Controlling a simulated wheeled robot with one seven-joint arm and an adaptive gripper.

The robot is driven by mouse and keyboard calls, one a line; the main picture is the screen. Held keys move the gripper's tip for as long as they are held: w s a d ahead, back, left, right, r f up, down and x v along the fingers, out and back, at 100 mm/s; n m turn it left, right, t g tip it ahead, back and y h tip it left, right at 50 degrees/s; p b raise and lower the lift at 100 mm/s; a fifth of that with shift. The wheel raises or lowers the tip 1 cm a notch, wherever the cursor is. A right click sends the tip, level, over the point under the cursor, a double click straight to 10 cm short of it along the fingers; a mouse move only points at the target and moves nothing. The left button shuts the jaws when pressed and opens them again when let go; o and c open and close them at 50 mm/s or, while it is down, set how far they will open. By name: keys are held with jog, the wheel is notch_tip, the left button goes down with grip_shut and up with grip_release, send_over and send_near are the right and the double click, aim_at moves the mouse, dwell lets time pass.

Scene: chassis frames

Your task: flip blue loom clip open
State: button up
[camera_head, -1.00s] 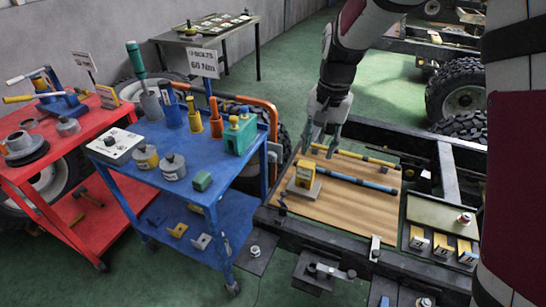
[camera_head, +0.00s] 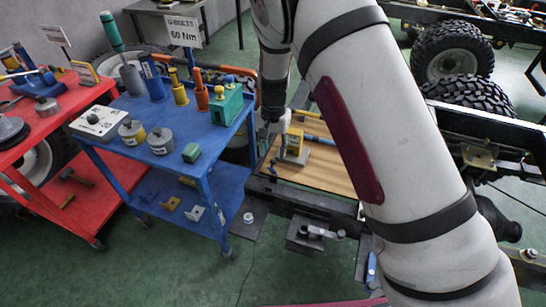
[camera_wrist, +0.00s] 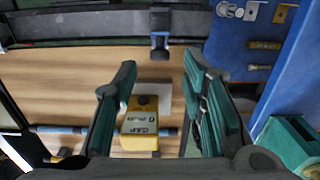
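In the wrist view a small blue clip (camera_wrist: 160,44) sits at the board's edge by the dark frame rail, beyond my fingertips. Whether it is open or closed is too small to tell. My gripper (camera_wrist: 159,64) is open, its two green-padded fingers apart with nothing held between them. A yellow gap gauge block (camera_wrist: 140,128) on a grey base shows below, between the fingers. In the head view my gripper (camera_head: 272,128) is above the board's left part, next to the yellow gauge (camera_head: 293,143). The fingertips are not clear there. The blue bar (camera_wrist: 62,130) runs behind the gauge.
The wooden board (camera_head: 318,172) lies on the black chassis frame (camera_head: 312,200). The blue cart (camera_head: 205,152) with a green box (camera_head: 226,107) and several tools stands close left of my gripper. A red cart (camera_head: 50,130) stands farther left.

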jog(key=shift+f, duration=2.15)
grip_shut()
